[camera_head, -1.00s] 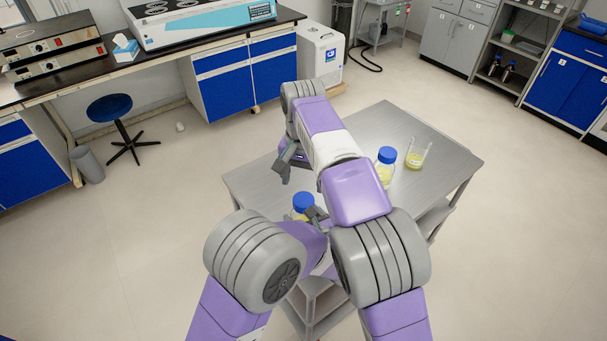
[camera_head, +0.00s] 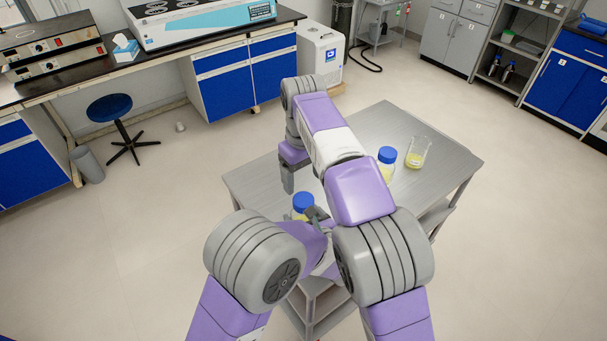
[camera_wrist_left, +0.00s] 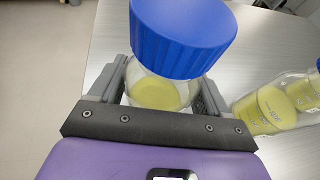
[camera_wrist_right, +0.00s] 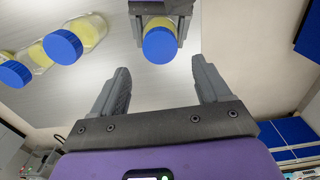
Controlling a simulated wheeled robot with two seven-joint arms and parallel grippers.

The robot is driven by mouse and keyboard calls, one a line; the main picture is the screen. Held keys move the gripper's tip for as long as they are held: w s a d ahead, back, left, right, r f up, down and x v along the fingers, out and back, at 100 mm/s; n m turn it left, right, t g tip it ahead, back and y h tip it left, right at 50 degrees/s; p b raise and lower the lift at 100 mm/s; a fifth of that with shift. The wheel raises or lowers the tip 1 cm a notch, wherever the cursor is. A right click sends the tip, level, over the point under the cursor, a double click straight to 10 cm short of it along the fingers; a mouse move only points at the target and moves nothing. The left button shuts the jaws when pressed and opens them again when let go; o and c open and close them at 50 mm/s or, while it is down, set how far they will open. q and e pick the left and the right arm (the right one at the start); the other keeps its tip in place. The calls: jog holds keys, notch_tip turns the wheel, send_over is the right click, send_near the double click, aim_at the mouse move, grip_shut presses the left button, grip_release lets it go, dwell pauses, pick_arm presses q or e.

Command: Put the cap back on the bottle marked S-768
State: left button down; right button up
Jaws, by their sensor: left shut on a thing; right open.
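My left gripper (camera_wrist_left: 165,95) is shut on a glass bottle (camera_wrist_left: 150,92) of yellow liquid, at the front edge of the grey table. A blue cap (camera_wrist_left: 185,38) sits over its mouth; how tightly it is seated I cannot tell. The same bottle shows in the head view (camera_head: 301,206) and at the top of the right wrist view (camera_wrist_right: 158,22). No marking on it is readable, so I cannot tell whether it is S-768. My right gripper (camera_wrist_right: 162,80) is open and empty, a short way from the held bottle; it shows in the head view (camera_head: 288,184) too.
Two other blue-capped bottles (camera_wrist_right: 88,32) (camera_wrist_right: 38,55) stand on the grey table (camera_head: 385,118); one shows right of my right arm in the head view (camera_head: 387,170). A beaker (camera_head: 417,153) of yellow liquid stands beside it. The table's far part is clear.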

aim_at(303, 199)
jog(key=shift+f, duration=4)
jog(key=c, duration=1.1)
jog(key=m, duration=1.1)
jog(key=o, duration=1.2)
jog(key=shift+c, duration=0.2)
jog(key=shift+r, duration=2.3)
